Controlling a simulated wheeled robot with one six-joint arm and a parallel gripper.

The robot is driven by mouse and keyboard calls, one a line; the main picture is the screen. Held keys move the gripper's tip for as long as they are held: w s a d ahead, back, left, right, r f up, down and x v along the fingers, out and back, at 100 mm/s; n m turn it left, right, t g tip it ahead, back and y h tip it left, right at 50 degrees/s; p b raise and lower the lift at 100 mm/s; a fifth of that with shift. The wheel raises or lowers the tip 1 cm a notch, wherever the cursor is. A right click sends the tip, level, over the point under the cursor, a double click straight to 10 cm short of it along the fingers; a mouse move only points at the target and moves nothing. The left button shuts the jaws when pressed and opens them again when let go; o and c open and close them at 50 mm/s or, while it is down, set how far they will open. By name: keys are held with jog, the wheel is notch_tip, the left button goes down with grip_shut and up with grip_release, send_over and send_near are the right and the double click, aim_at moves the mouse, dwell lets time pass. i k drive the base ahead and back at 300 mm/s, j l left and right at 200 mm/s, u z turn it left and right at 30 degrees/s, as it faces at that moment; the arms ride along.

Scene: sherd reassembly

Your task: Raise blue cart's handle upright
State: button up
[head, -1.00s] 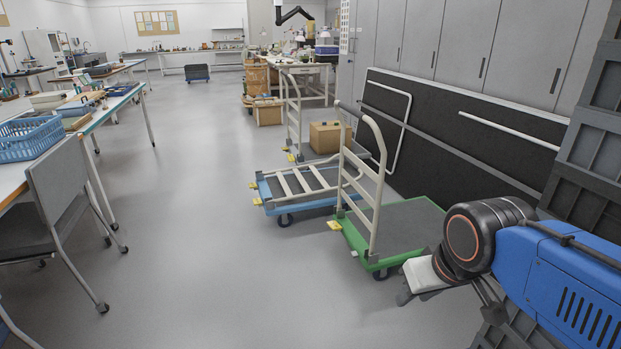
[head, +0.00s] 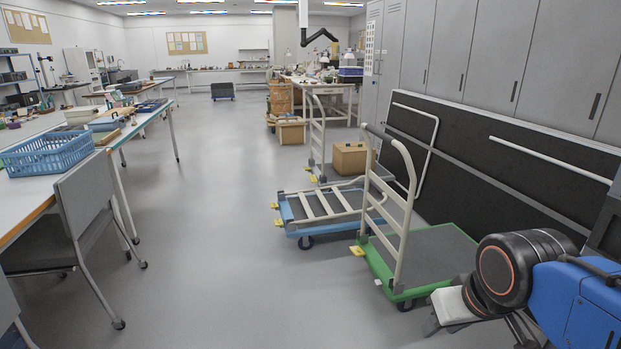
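The blue cart (head: 290,212) stands on the floor right of the picture's middle. Its pale handle (head: 325,206) lies folded down flat over the dark deck. The green cart (head: 440,250) stands just in front of it, with its own handle (head: 402,215) upright and partly covering the blue cart's right end. My gripper (head: 455,318) is low at the right, in front of the green cart's near edge and apart from the blue cart. Its fingers are small and partly cut off by the frame, so their opening is unclear.
Another cart with an upright handle (head: 317,135) and a cardboard box (head: 352,158) stands behind the blue cart. Dark panels (head: 500,165) lean on the lockers at right. A chair (head: 85,190) and tables line the left. The floor (head: 215,230) between is clear.

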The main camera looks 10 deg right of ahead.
aim_at(331, 215)
jog(key=i+j+z, duration=0.15)
jog(key=i+j, duration=0.15)
jog(key=i, duration=0.15)
jog(key=i+j+z, duration=0.1)
jog(key=i+j, duration=0.25)
jog(key=i+j+z, duration=0.15)
jog(key=i+j, duration=0.3)
jog(key=i+j+z, duration=0.1)
jog(key=i+j, duration=0.3)
jog(key=i+j+z, duration=0.15)
jog(key=i+j, duration=0.3)
jog(key=i+j+z, duration=0.1)
jog(key=i+j, duration=0.25)
jog(key=j, duration=0.2)
jog(key=i+j+z, duration=0.15)
jog(key=i+j, duration=0.15)
jog(key=j, duration=0.25)
jog(key=i+j+z, duration=0.1)
jog(key=i+j, duration=0.2)
jog(key=j, duration=0.3)
